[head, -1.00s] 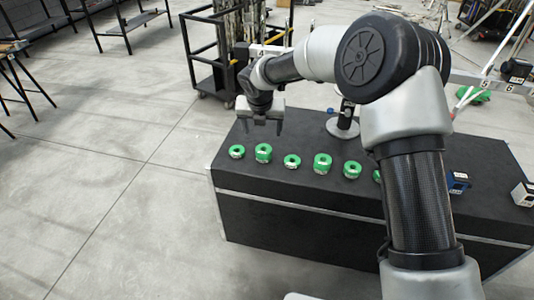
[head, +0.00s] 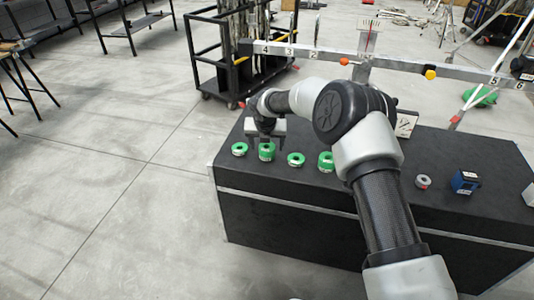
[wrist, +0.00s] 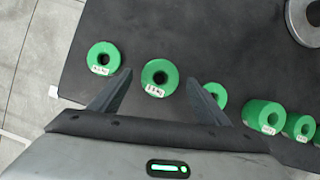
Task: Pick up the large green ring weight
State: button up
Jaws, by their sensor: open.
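Several green ring weights with pale labels stand in a row on a black box top. The second from the left (head: 267,157) is taller than its neighbours and also shows in the wrist view (wrist: 159,64). Another tall ring (head: 326,166) is fourth in the row, seen in the wrist view too (wrist: 262,105). My gripper (head: 266,139) is open and empty, pointing down at the second ring. In the wrist view its fingers (wrist: 160,80) appear on either side of that ring. I cannot tell whether the fingertips are level with it.
The first ring (head: 239,147) and third ring (head: 296,158) stand close on either side. The black box (head: 290,225) also holds a grey ring (head: 423,181) and a blue block (head: 464,182). A metal beam (head: 390,60) runs behind. My arm hides part of the row.

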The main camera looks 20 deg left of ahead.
jog(key=x, duration=0.3)
jog(key=c, duration=1.2)
jog(key=shift+w+r, duration=0.1)
jog(key=shift+r, duration=0.05)
jog(key=shift+c, duration=0.8)
notch_tip(320, 180, up, 10)
jog(key=shift+r+p, duration=0.1)
jog(key=shift+p, duration=1.05)
jog(key=shift+c, duration=0.2)
notch_tip(320, 180, up, 7)
jog(key=p, duration=0.6)
send_over(267, 147)
jog(key=shift+s+d+r, duration=0.1)
jog(key=shift+s+r, duration=0.05)
jog(key=shift+s, duration=0.3)
